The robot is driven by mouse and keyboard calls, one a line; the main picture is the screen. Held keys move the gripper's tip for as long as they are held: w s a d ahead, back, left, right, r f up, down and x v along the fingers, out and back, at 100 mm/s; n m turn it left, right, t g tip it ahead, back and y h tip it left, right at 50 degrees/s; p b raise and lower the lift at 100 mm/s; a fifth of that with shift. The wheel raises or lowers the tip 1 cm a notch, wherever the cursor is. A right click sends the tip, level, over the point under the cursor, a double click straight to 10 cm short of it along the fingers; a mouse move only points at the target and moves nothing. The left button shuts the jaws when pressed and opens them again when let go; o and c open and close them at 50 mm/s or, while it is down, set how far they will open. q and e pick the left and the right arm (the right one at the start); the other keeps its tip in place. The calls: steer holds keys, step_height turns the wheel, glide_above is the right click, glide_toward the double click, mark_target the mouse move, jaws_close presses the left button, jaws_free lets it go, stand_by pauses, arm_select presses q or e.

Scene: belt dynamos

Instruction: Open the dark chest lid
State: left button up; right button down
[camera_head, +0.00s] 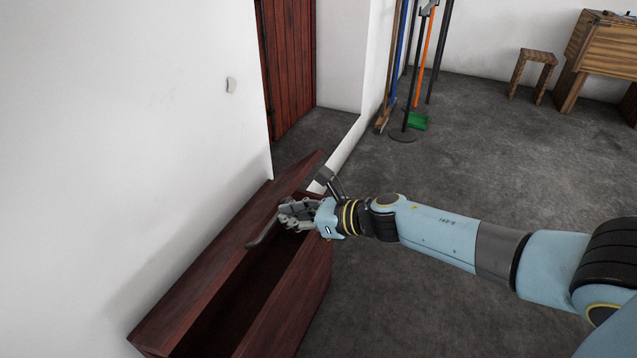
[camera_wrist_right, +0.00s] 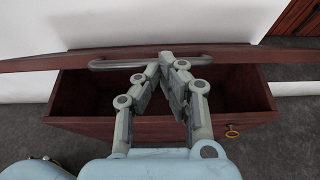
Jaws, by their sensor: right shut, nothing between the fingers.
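The dark red-brown chest (camera_head: 307,302) stands along the white wall at the lower left of the head view, and it also shows in the wrist view (camera_wrist_right: 70,95). Its lid (camera_head: 215,258) is raised on the wall side, so the dark inside shows. A grey bar handle (camera_head: 265,232) is on the lid, and it shows along the lid edge in the wrist view (camera_wrist_right: 110,64). My right gripper (camera_head: 284,215) is shut and empty over the opening, its fingertips (camera_wrist_right: 166,62) at the handle. I cannot tell whether they touch it. My left gripper is out of view.
A brass ring (camera_wrist_right: 232,131) hangs on the chest front. A red-brown door (camera_head: 287,65) is behind the chest. Brooms and a green dustpan (camera_head: 417,121) stand by the wall. A wooden stool (camera_head: 533,70) and a desk (camera_head: 600,55) are far right. The floor between is clear.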

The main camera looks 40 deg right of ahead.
steer(key=w+r+g+p, duration=0.1)
steer(key=r+p, duration=0.1)
steer(key=w+a+r+p, duration=0.1)
steer(key=w+r+p, duration=0.1)
steer(key=p, duration=0.1)
steer(key=w+a+r+g+h+p, duration=0.1)
steer(key=w+r+p, duration=0.1)
steer(key=shift+w+a+r+g+p, duration=0.2)
steer(key=shift+w+g+p, duration=0.1)
steer(key=shift+p, duration=0.1)
steer(key=shift+w+a+r+p, duration=0.35)
steer(key=shift+w+p, duration=0.05)
steer(key=shift+w, duration=0.45)
steer(key=shift+w+a+r+p, duration=0.35)
steer(key=shift+w+p, duration=0.1)
steer(key=shift+w, duration=0.45)
steer(key=shift+w+a+r+p, duration=0.3)
steer(key=shift+w+a+p, duration=0.1)
steer(key=shift+w, duration=0.45)
